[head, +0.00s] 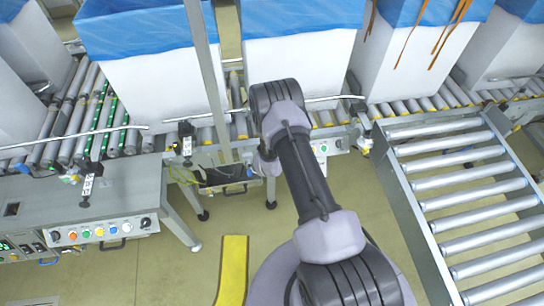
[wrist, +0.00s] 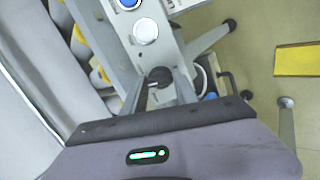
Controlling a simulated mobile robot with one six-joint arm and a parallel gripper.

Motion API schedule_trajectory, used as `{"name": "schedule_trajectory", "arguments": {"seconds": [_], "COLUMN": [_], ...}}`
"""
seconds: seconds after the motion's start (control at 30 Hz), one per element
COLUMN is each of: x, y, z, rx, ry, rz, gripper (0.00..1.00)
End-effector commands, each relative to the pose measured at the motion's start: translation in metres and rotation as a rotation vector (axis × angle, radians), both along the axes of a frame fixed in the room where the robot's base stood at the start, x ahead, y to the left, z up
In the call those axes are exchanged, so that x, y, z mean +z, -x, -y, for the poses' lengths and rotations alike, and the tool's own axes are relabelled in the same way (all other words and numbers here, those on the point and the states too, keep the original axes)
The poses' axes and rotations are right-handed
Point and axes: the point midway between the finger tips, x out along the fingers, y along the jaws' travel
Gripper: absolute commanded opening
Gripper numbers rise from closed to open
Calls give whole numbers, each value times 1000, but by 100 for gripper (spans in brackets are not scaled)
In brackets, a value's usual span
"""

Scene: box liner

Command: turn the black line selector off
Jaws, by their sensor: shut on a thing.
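The black line selector (wrist: 159,74) is a small dark knob on a grey control panel (wrist: 172,52), seen in the wrist view. It sits in line with a white button (wrist: 145,31) and a blue button (wrist: 128,3). My gripper (wrist: 160,80) is shut on the selector, one finger on each side of it. Which way the selector points cannot be made out. In the head view my arm reaches toward the conveyor's front edge; it hides the fingertips and the held knob.
In the head view a left panel (head: 92,233) carries several coloured buttons and its own black knob (head: 145,222). Tall white boxes with blue liners (head: 150,90) stand on the rollers behind. A roller conveyor (head: 462,205) fills the right. Floor around the yellow stripe (head: 232,268) is clear.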

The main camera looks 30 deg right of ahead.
Motion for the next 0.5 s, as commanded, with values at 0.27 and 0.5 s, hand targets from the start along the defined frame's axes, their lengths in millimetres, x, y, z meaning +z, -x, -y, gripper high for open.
{"name": "schedule_trajectory", "arguments": {"seconds": [0.27, 0.5], "x": [-1, -1], "y": [0, 1], "z": [0, 0], "rx": [109, 153], "ry": [92, 129], "rz": [-26, -38], "gripper": [0, 0]}}
